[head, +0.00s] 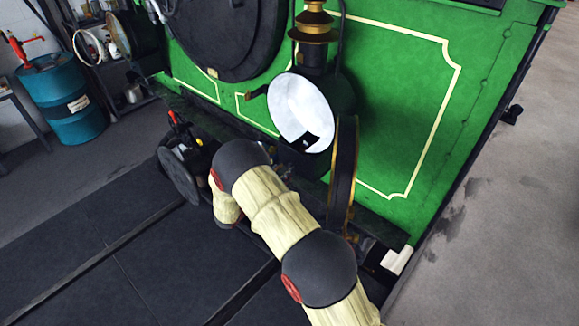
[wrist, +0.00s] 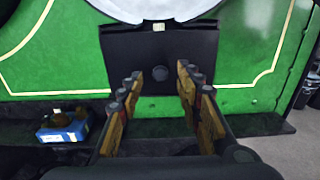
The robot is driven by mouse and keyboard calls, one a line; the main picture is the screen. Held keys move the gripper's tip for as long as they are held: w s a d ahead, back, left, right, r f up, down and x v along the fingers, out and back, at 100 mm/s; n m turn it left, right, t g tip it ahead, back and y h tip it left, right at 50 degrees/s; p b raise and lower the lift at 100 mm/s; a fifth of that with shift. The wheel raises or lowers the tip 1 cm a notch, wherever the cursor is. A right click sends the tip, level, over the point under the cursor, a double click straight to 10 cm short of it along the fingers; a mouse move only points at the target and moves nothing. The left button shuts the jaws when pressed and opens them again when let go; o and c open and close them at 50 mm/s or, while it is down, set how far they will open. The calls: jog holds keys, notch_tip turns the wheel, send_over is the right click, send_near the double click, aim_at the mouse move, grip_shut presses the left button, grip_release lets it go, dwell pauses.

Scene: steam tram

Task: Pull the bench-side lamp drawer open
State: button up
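The lamp (head: 337,92) stands on the front of the green tram, with a white reflector (head: 298,110) and a brass chimney. In the wrist view the pale reflector bottom (wrist: 160,8) sits above a dark front panel (wrist: 125,50). This looks like the lamp drawer, and it appears shut. A small round dark knob (wrist: 160,75) is on it. My gripper (wrist: 160,85) is open and empty, its two fingers pointing at the panel either side of the knob in the picture. I cannot tell how far off the knob is. In the head view my arm hides the gripper.
A dark round ring with a brass edge (head: 343,178) stands beside the lamp, close to my arm. In the wrist view a blue box (wrist: 62,128) with brown items sits on the dark ledge at left. A blue drum (head: 65,98) stands far left.

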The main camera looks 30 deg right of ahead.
aim_at(290, 166)
jog(key=shift+x, duration=1.65)
jog(key=shift+s, duration=0.1)
jog(key=shift+c, duration=0.5)
jog(key=c, duration=0.7)
grip_shut()
